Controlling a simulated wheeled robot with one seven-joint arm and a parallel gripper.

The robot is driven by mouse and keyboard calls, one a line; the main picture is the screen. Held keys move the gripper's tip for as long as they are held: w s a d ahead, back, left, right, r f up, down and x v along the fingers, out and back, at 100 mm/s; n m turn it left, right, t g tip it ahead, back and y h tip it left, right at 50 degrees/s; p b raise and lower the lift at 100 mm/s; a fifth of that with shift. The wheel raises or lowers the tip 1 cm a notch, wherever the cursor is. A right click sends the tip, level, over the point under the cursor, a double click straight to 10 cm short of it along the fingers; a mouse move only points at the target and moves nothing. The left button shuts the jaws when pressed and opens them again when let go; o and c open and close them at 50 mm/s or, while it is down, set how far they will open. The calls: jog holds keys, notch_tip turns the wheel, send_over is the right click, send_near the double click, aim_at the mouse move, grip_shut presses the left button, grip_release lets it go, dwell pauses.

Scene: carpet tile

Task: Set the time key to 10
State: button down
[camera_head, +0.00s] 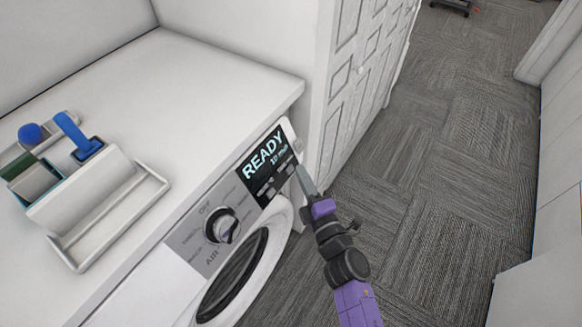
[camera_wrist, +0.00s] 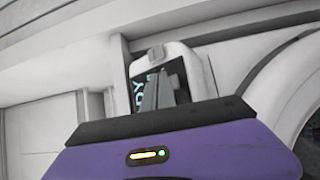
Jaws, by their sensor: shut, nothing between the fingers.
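The dryer's dark display (camera_head: 266,165) reads "READY" with a smaller line below that looks like "10 min". Small keys (camera_head: 268,191) sit along the display's lower edge; their labels are too small to read. My gripper (camera_head: 301,172) is shut and empty, its tips close to the right end of the control panel, beside the display. I cannot tell whether the tips touch the panel. In the wrist view, my gripper (camera_wrist: 152,95) stands in front of the display (camera_wrist: 138,92) and hides most of it; only the letters "DY" show.
A round dial (camera_head: 222,226) with "OFF" and "AIR" labels is left of the display, above the round door (camera_head: 235,275). A white caddy (camera_head: 95,200) with blue-handled items stands on the white top.

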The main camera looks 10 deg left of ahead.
jog(key=shift+d+r, duration=0.1)
jog(key=d+p, duration=0.1)
jog(key=s+d+r+p, duration=0.1)
jog(key=p, duration=0.1)
jog(key=d+r+p, duration=0.1)
jog(key=d, duration=0.1)
jog(key=shift+s+p, duration=0.25)
jog(key=shift+p, duration=0.1)
dwell(1.2)
